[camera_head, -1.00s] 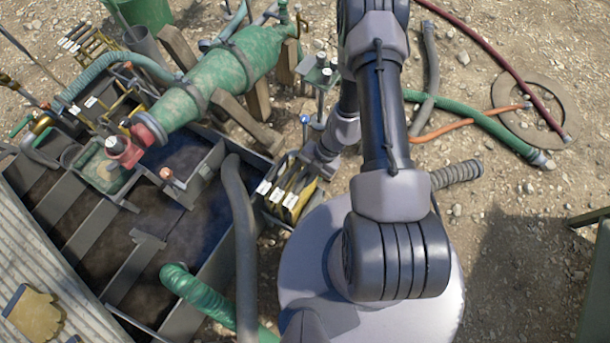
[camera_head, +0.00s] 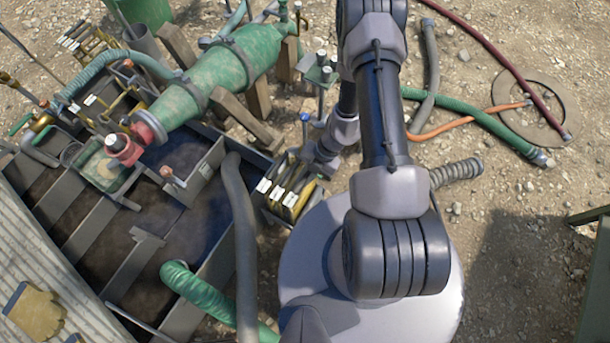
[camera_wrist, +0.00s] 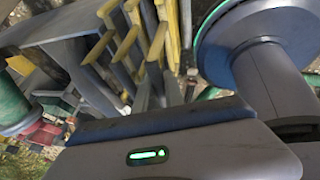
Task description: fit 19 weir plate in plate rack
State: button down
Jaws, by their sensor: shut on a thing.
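The plate rack (camera_head: 270,215) stands at the right end of the dark tank, in the middle of the head view. Several upright weir plates (camera_head: 290,197) with yellow edges and white labels stand in it. The wrist view shows yellow-edged plates (camera_wrist: 128,45) close in front of my gripper (camera_wrist: 150,118). In the head view my gripper (camera_head: 313,162) is at the rack's upper right side, partly hidden by my arm. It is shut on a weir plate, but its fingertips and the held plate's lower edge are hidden. I cannot tell how deep that plate sits.
A green cylinder (camera_head: 205,80) on wooden blocks lies behind the rack. A grey hose (camera_head: 240,240) and a green hose (camera_head: 205,295) are close on its left. A small stand (camera_head: 320,75) is just beyond the gripper. Open gravel with hoses lies to the right.

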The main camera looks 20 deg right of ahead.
jog(key=shift+f, duration=0.25)
jog(key=c, duration=1.3)
grip_release()
jog(key=shift+c, duration=0.2)
jog(key=s+p+v, duration=0.1)
jog(key=p+v, duration=0.8)
jog(key=v, duration=0.8)
jog(key=shift+w+r, duration=0.25)
jog(key=shift+w, duration=0.2)
